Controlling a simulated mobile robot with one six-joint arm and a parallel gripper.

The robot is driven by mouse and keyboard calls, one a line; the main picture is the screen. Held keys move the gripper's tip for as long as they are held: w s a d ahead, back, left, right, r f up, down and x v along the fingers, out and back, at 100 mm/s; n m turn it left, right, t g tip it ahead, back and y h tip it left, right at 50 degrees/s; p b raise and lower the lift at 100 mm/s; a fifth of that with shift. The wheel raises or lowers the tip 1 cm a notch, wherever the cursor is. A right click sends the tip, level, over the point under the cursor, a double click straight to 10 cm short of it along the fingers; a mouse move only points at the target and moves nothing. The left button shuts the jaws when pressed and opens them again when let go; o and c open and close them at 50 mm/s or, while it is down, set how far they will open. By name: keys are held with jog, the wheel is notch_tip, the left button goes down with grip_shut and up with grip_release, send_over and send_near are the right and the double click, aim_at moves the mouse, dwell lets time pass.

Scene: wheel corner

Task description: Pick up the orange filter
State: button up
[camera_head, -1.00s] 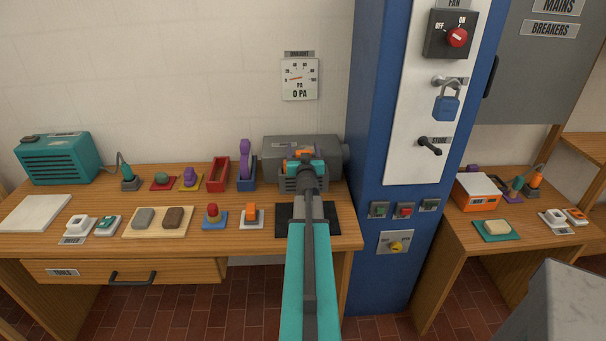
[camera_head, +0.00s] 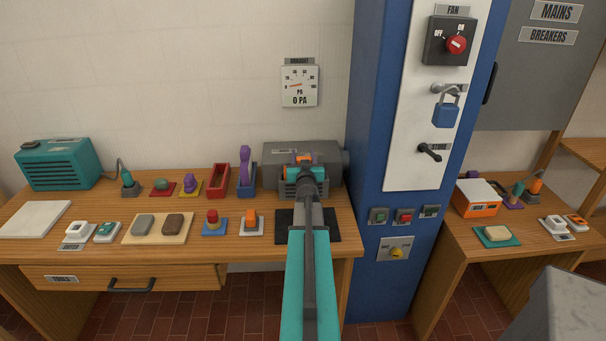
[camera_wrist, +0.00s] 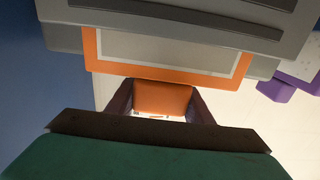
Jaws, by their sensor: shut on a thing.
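The orange filter shows in the wrist view as a pale panel in an orange frame (camera_wrist: 92,50), with an orange handle (camera_wrist: 163,97) below it. My gripper (camera_wrist: 162,102) is shut on this handle, with one dark jaw at each side. The frame lies against the grey housing; I cannot tell how far inside it sits. In the head view my gripper (camera_head: 306,172) is in front of the grey machine (camera_head: 330,152). A small orange part of the filter (camera_head: 305,158) shows there; my arm hides the rest.
A black mat (camera_head: 327,231) lies under my arm. The blue column (camera_head: 366,130) stands close to the right of the machine. An orange item on a white plate (camera_head: 250,222) and several coloured blocks stand to the left. The wooden bench front is mostly free.

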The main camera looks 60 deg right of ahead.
jog(key=shift+r, duration=0.1)
notch_tip(320, 180, up, 18)
jog(key=p, duration=1)
jog(key=shift+w+a, duration=0.1)
jog(key=shift+w, duration=0.05)
dwell(0.7)
